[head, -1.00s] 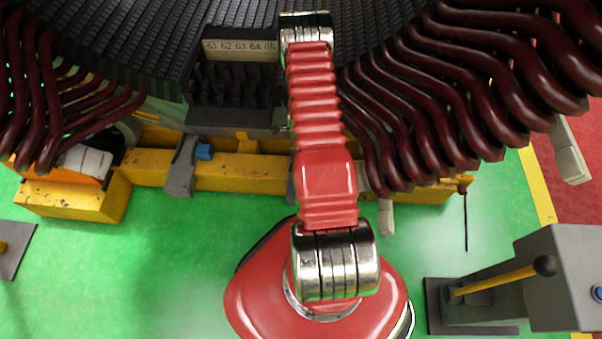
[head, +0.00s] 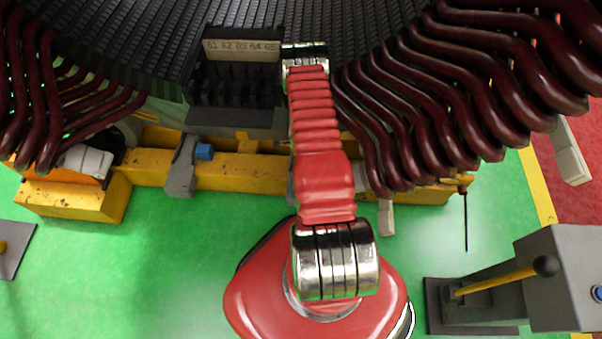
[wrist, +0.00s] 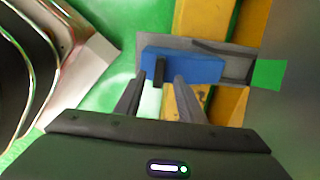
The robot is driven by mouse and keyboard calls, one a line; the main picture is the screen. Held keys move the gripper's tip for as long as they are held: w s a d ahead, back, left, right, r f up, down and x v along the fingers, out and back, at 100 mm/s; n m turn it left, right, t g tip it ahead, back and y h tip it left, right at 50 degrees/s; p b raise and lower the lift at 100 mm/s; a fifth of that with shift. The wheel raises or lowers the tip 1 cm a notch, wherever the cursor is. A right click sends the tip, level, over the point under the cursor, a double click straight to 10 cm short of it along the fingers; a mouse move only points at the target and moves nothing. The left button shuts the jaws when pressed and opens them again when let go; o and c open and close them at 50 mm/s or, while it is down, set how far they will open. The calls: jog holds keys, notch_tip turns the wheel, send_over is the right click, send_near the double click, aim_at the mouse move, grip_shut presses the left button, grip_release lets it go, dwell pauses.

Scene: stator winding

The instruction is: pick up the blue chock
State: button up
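The blue chock (head: 204,151) shows in the head view as a small blue block against the grey bracket on the yellow beam. In the wrist view the blue chock (wrist: 185,66) lies across the grey bracket (wrist: 236,62), just ahead of my gripper (wrist: 158,84). The two fingers are spread apart with a gap between them. Their tips reach the near edge of the chock in the picture; I cannot tell whether they touch it. In the head view my gripper is hidden behind my red arm.
The yellow beam (head: 240,172) runs under the stator. Dark red coils (head: 440,90) hang on the right, and more on the left. A black rack with a numbered label (head: 240,50) stands above the beam. A grey lever box (head: 570,270) is at the lower right.

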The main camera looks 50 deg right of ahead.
jog(key=shift+f, duration=0.15)
jog(key=shift+s+f, duration=0.1)
jog(key=shift+f, duration=2.4)
jog(key=shift+c, duration=0.2)
grip_shut()
